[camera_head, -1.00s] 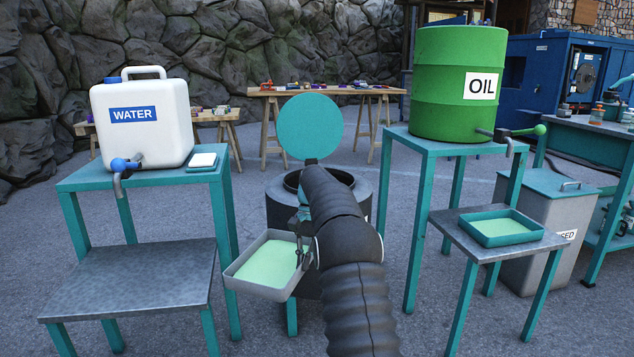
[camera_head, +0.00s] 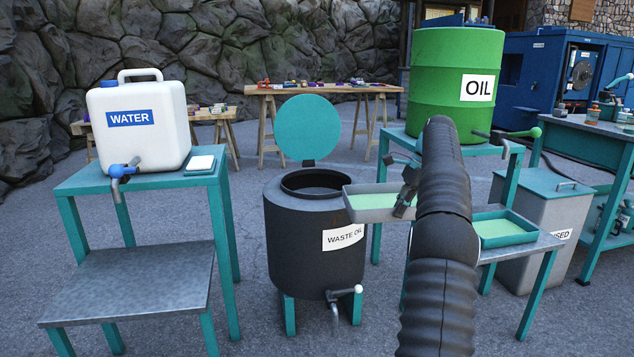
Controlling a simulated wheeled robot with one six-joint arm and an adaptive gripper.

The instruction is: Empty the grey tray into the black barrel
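The grey tray (camera_head: 372,215) holds pale green liquid and is held up just right of the black barrel's mouth, roughly level as far as I can see. Its left end is close to the barrel's rim; whether they touch I cannot tell. My gripper (camera_head: 405,203) is at the tray's right side, shut on its edge; my arm hides part of the tray. The black barrel (camera_head: 300,245), labelled "WASTE OIL", stands on teal legs with its round teal lid (camera_head: 308,128) raised and its mouth open. A tap is at its lower front.
A green OIL drum (camera_head: 440,75) stands on a teal stand at right, with a teal tray (camera_head: 500,230) of green liquid on the lower shelf. A grey bin (camera_head: 550,225) is beside it. A white WATER container (camera_head: 140,140) stands on the left stand. Floor between is clear.

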